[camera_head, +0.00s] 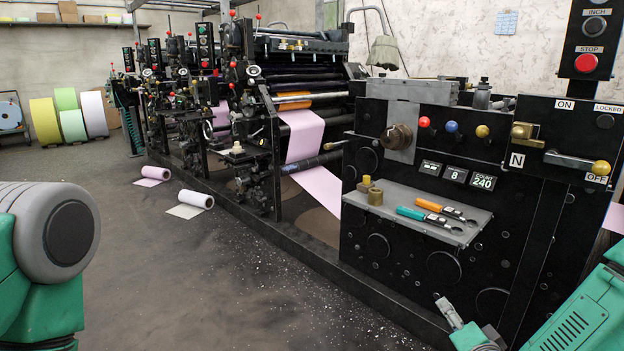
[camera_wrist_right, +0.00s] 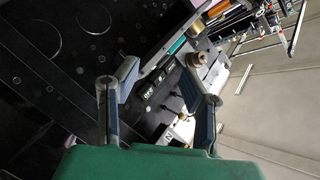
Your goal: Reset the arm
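My right arm comes in from the lower right of the head view, and its green shell and part of its gripper (camera_head: 467,331) show low in front of the black machine panel. In the right wrist view the two fingers of my right gripper (camera_wrist_right: 158,78) stand well apart with nothing between them. The machine's panel and shelf show beyond them. My left arm shows as a grey joint and green links at the left edge of the head view. Its gripper is out of the picture.
The black printing machine (camera_head: 400,225) fills the middle and right. Its shelf (camera_head: 420,205) holds a teal-handled tool (camera_head: 411,213), an orange-handled tool (camera_head: 430,205) and brass parts (camera_head: 375,196). Paper rolls (camera_head: 196,199) lie on the floor (camera_head: 190,265), mostly open at left.

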